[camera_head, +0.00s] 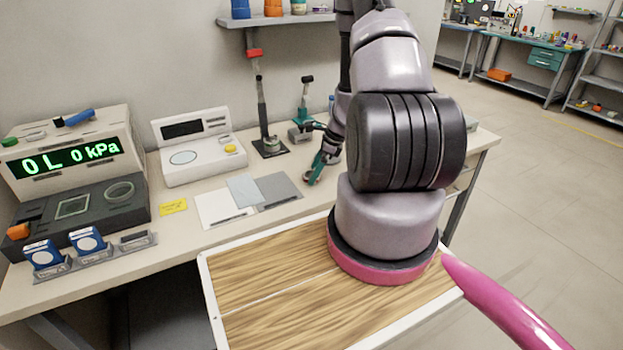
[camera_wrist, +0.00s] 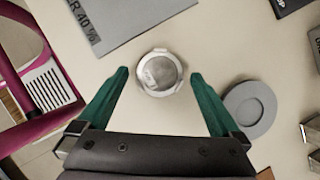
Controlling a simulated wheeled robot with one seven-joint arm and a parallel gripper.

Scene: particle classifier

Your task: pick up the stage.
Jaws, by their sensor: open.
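A small round silver metal piece (camera_wrist: 160,73) with short side tabs, which looks like the stage, lies on the light tabletop in the wrist view. My gripper (camera_wrist: 160,77) is open, with its teal fingertips on either side of this piece and a gap on each side. A flat grey disc (camera_wrist: 249,107) with a round recess lies just right of the right finger. I cannot tell for sure which of the two is the stage. In the head view my gripper (camera_head: 318,167) is low over the bench, and the round piece cannot be made out there.
Grey sheets (camera_head: 277,189) lie left of my gripper. A stand with a tall post (camera_head: 263,110) and a teal device (camera_head: 306,100) stand behind it. A white balance (camera_head: 197,148) and a kPa display unit (camera_head: 75,150) are further left. Metal blocks (camera_wrist: 311,132) lie at the right.

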